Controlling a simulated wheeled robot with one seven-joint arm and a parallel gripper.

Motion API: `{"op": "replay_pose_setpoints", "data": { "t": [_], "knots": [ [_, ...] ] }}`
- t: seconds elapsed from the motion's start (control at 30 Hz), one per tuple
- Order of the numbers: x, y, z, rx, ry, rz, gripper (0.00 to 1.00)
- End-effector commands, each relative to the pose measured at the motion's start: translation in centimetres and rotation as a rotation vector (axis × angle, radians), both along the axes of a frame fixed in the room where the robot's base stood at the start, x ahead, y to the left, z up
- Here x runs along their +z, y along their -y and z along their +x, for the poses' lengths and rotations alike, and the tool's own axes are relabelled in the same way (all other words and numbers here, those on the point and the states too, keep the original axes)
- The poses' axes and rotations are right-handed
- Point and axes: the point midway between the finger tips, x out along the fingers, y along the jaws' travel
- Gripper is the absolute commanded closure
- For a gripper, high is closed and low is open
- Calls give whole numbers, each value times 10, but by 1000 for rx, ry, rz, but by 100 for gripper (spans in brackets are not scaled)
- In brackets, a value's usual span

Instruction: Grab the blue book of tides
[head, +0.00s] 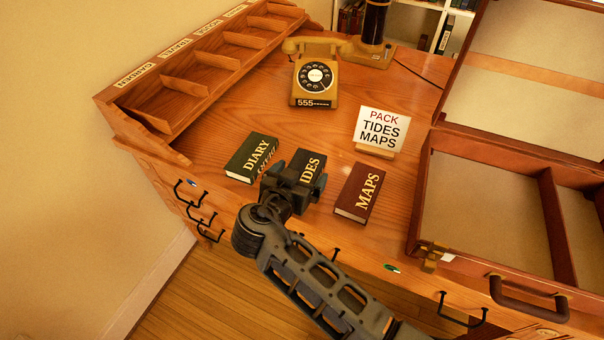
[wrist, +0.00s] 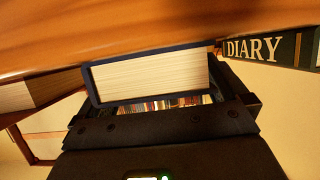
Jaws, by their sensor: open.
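In the wrist view the book's cream page edge and blue cover (wrist: 150,76) are in front of my open gripper (wrist: 165,108), roughly between the fingers. I cannot tell whether the fingers touch it.
A green DIARY book (head: 250,158) lies close on the left and a red MAPS book (head: 358,193) on the right. A sign (head: 382,130) reading "PACK TIDES MAPS", a yellow telephone (head: 313,78) and an open case (head: 490,190) share the desk (head: 235,115).

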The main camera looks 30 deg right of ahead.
Motion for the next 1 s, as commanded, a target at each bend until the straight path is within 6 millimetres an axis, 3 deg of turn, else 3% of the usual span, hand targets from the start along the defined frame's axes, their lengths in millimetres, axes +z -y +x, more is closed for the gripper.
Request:
{"op": "replay_pose_setpoints", "data": {
  "t": [0.07, 0.57, 1.0],
  "knots": [
    [0, 0, 0, 0, 0, 0, 3],
    [0, 0, 0, 0, 0, 0, 51],
    [10, 0, 0, -1, 2, 0, 51]
  ]
}}
